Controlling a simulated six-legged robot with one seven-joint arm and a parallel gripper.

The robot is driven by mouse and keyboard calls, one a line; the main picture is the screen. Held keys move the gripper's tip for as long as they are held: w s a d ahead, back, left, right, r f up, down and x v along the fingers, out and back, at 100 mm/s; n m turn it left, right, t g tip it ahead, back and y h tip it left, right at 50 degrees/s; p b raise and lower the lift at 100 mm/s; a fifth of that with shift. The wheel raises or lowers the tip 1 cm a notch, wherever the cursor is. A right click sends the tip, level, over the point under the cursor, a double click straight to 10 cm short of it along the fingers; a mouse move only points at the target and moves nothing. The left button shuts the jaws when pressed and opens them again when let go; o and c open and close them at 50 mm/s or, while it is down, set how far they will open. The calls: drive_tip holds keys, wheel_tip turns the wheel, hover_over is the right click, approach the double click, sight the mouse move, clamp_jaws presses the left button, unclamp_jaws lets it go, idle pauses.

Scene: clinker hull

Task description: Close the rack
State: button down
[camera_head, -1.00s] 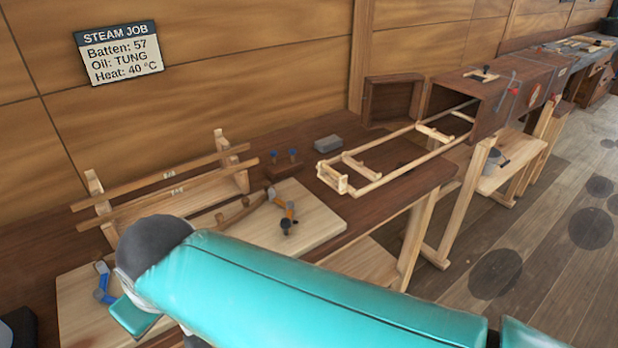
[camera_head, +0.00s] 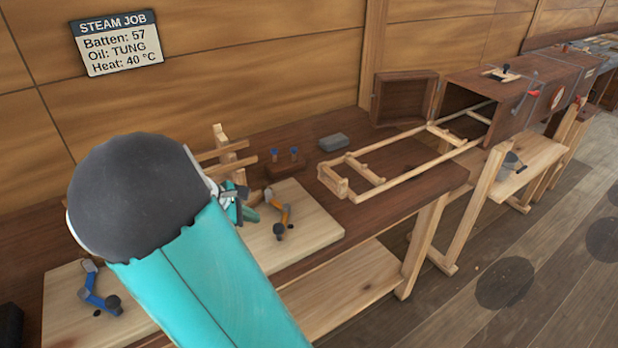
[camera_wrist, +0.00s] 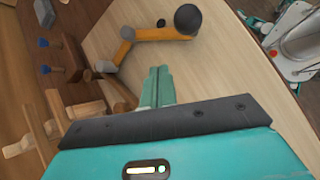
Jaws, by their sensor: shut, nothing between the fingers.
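The rack (camera_head: 398,172) is a pale wooden ladder-like frame in the head view. It is drawn out of the dark wooden steam box (camera_head: 505,100), with its far end inside the box mouth and its near end block (camera_head: 333,180) over the bench. The box's hinged door (camera_head: 404,98) stands open to the left. My gripper (camera_head: 243,203) is partly hidden behind my own arm, left of the rack and apart from it. In the wrist view my gripper (camera_wrist: 159,85) is shut and empty above a pale board, beside an orange-handled tool (camera_wrist: 150,35).
The orange-handled tool lies on a pale board (camera_head: 315,226), and a blue clamp-like tool (camera_head: 98,290) lies nearer. A grey block (camera_head: 333,142) and a small block with blue-topped pegs (camera_head: 285,165) stand left of the rack. A bucket (camera_head: 510,165) sits on a lower bench.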

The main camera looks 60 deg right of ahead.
drive_tip(key=d+h, duration=0.1)
drive_tip(key=d, duration=0.1)
drive_tip(key=d+n+g, duration=0.1)
drive_tip(key=d+n+h, duration=0.1)
drive_tip(key=d, duration=0.1)
drive_tip(key=shift+w+d+f+h, duration=0.3)
drive_tip(key=shift+w+d, duration=0.05)
drive_tip(key=shift+w, duration=0.05)
drive_tip(key=d+n+h, duration=0.1)
drive_tip(key=w+d+r+n+g+h, duration=0.1)
drive_tip(key=d, duration=0.2)
drive_tip(key=shift+w+d+r+n+h, duration=0.1)
drive_tip(key=shift+w+r+n+h, duration=0.1)
drive_tip(key=shift+w+n+h, duration=0.2)
drive_tip(key=shift+w+d+r, duration=0.1)
drive_tip(key=shift+d+r, duration=0.1)
drive_tip(key=shift+d, duration=0.05)
drive_tip(key=shift+d+n+g+h, duration=0.25)
drive_tip(key=shift+n+g+h, duration=0.05)
drive_tip(key=x, duration=1.2)
drive_tip(key=shift+d+r, duration=0.25)
drive_tip(key=shift+r, duration=0.05)
drive_tip(key=shift+s+d, duration=0.35)
drive_tip(key=shift+d, duration=0.25)
